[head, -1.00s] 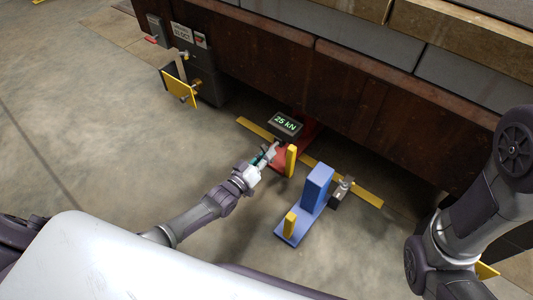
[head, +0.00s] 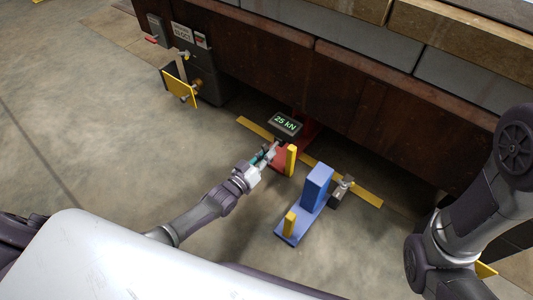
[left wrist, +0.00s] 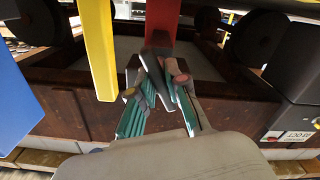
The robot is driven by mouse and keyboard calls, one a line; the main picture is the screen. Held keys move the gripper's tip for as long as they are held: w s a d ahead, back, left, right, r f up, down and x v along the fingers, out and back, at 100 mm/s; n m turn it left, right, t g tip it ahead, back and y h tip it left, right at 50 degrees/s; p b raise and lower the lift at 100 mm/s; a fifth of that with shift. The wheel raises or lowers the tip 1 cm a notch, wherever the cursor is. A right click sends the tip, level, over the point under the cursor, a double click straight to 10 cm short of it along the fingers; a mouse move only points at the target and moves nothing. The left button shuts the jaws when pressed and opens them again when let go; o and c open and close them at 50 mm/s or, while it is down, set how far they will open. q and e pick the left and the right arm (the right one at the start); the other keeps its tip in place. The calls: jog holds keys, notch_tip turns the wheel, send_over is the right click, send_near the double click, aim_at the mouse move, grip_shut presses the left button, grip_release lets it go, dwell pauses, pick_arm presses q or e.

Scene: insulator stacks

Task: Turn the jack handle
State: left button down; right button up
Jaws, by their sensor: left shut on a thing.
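The red jack (head: 281,161) stands on the floor at the foot of the brown beam, partly hidden by my left gripper; a display reading 25 kN (head: 285,124) sits above it. My left gripper (head: 271,153) comes in from the left, beside the jack. In the left wrist view, its teal-padded fingers (left wrist: 160,85) are shut on the dark jack handle (left wrist: 160,55), in front of the red jack body (left wrist: 161,18). The handle's far end is hard to make out. My right arm shows at the right; its gripper is out of view.
A yellow post (head: 291,161) stands close to my left gripper and also shows in the left wrist view (left wrist: 99,45). A blue stand (head: 317,188) with a grey fitting (head: 341,193) is right of it. A grey box (head: 208,82) stands at the upper left.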

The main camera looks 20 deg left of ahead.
pick_arm(q)
jog(key=shift+f+m+p, duration=0.1)
jog(key=shift+m+p, duration=0.3)
jog(key=shift+m, duration=1.3)
dwell(3.5)
dwell(0.4)
jog(key=c, duration=1.2)
grip_release()
jog(key=shift+s, duration=0.1)
jog(key=v, duration=1.2)
